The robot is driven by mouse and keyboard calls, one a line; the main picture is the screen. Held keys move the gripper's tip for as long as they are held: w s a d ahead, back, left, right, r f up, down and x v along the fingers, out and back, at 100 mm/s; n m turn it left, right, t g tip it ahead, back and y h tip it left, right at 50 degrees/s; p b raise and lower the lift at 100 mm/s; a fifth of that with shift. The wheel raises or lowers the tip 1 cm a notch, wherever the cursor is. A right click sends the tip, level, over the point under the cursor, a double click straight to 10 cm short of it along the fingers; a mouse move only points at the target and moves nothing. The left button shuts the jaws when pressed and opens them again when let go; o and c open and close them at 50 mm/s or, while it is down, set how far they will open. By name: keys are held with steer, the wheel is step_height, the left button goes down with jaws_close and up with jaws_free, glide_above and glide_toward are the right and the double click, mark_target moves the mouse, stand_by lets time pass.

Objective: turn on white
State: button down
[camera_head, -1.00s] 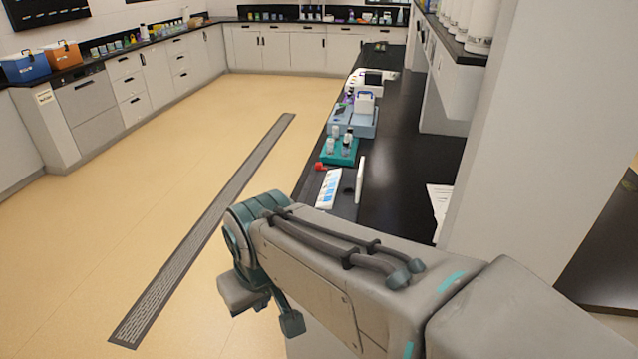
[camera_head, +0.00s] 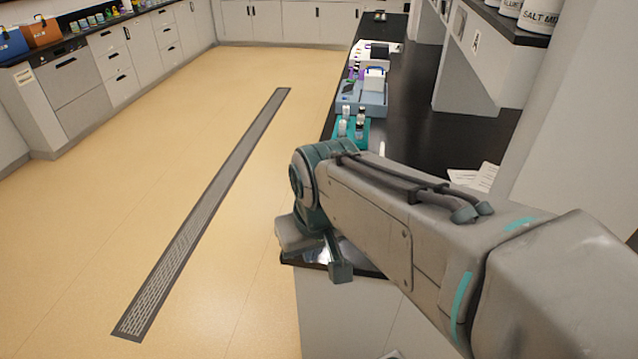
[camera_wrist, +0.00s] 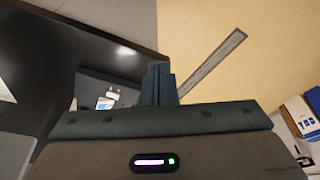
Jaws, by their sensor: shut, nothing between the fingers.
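I cannot pick out a white tap with certainty in either view. In the wrist view, my gripper (camera_wrist: 158,68) is shut and empty, its fingers together above the edge between dark counter and floor. A small white piece (camera_wrist: 113,93) and a white-and-blue item (camera_wrist: 104,103) lie left of the fingers, apart from them in the picture. In the head view, my arm covers the near part of the counter, and my gripper's fingertips cannot be made out.
The black counter (camera_head: 400,120) runs away along the right. A teal rack with small bottles (camera_head: 343,131) and a blue-grey tray (camera_head: 365,97) stand on it. Papers (camera_head: 475,176) lie near the wall. The floor (camera_head: 130,150) at left is clear, with a drain grate (camera_head: 215,200).

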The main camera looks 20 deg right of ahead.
steer(key=w+d+m+g+b, duration=0.1)
steer(key=w+d+m, duration=0.2)
steer(key=w+d, duration=0.5)
steer(key=w+d+m+g+y+b, duration=0.1)
steer(key=w+d+m, duration=0.2)
steer(key=w+d, duration=0.6)
steer(key=w, duration=0.6)
steer(key=shift+w+d+b, duration=0.25)
steer(key=shift+b, duration=0.05)
steer(key=shift+f, duration=0.1)
steer(key=f, duration=0.4)
steer(key=a+f+p, duration=0.1)
steer(key=f, duration=0.4)
steer(key=w+f, duration=0.1)
steer(key=f, duration=0.3)
steer(key=shift+a+f, duration=0.25)
steer(key=shift+f, duration=0.15)
